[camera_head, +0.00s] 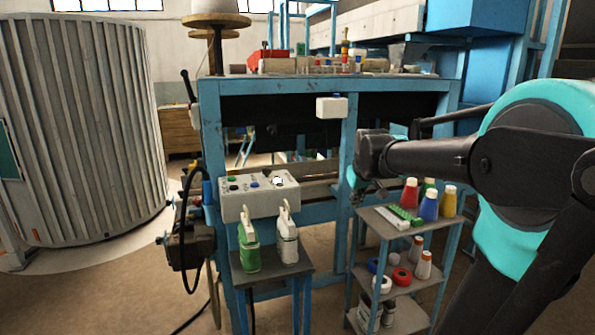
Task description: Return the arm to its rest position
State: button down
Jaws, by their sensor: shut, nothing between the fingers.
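My arm (425,158) reaches in from the right side of the head view, with dark links and a large teal joint. Its far end hangs in front of the blue workbench frame, above the left part of the small shelf cart. My gripper (362,195) is at that end, pointing down, small and partly dark against the bench. It appears shut, with nothing seen in it. The fingertips are hard to make out.
A blue workbench (280,87) stands behind. A control box (258,197) sits above a small table (272,268) holding green and white bottles. A large ribbed cylinder (85,130) stands left. Floor at lower left is mostly clear.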

jog(key=s+f+m+g, duration=0.1)
jog(key=s+f+m, duration=0.2)
jog(key=s+f, duration=1.9)
jog(key=shift+s+d+g, duration=0.4)
jog(key=shift+s, duration=0.65)
